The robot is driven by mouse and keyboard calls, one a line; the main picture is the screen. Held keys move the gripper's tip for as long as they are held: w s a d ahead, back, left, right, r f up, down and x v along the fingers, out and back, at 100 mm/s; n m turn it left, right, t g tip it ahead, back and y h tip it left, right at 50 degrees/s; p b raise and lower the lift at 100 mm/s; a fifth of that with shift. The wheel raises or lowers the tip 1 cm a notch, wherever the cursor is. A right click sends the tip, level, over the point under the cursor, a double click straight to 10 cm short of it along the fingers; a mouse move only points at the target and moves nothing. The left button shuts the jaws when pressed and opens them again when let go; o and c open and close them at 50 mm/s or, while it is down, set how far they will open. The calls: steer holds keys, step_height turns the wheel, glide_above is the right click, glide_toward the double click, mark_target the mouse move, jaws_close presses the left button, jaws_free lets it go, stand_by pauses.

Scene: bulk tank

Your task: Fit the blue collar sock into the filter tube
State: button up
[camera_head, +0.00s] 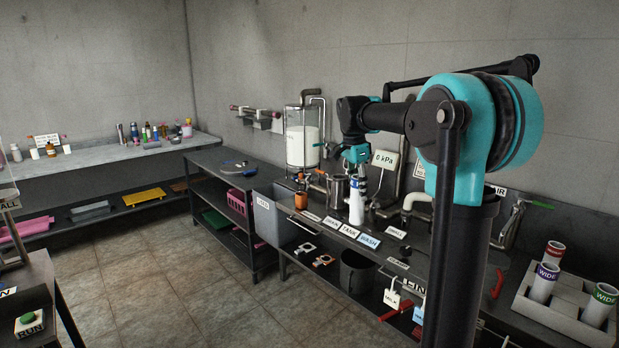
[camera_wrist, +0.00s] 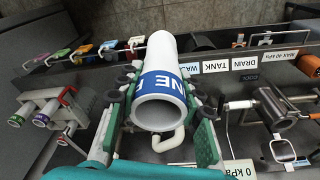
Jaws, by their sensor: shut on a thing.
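The blue collar sock (camera_head: 356,207) is a white tube with a blue band at its top; letters ending in "NE" show on the band. My gripper (camera_head: 357,165) is shut on it near the collar, over the dark bench. In the wrist view, the fingers of my gripper (camera_wrist: 159,92) sit on both sides of the sock (camera_wrist: 160,58), and its round open mouth faces the camera. A steel cylinder (camera_wrist: 274,106) stands to the right in that view; I cannot tell whether it is the filter tube. Whether the sock's lower end touches the bench is unclear.
Label plates (camera_head: 368,240) line the bench's front edge. A glass tank (camera_head: 302,138) stands behind, to the left. Pipes and valves crowd the bench around the sock.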

mark_target(357, 217)
steer(key=w+f+n, duration=0.1)
steer(key=f, duration=0.2)
steer(key=f+n, duration=0.1)
steer(key=f, duration=0.3)
steer(key=w+d+f+n, duration=0.1)
steer(key=f, duration=0.3)
steer(key=shift+w+f, duration=0.1)
steer(key=shift+w, duration=0.25)
steer(key=s+d+f+n, duration=0.1)
steer(key=s+f+n, duration=0.1)
steer(key=f, duration=0.6)
steer(key=s+d+f+n+y, duration=0.1)
steer(key=s+f+n, duration=0.1)
steer(key=f+n, duration=0.3)
steer(key=s+d+f+n+t, duration=0.1)
steer(key=s+f+n, duration=0.1)
steer(key=f, duration=1)
steer(key=shift+n, duration=0.8)
steer(key=shift+s+d, duration=0.1)
steer(key=shift+d, duration=0.05)
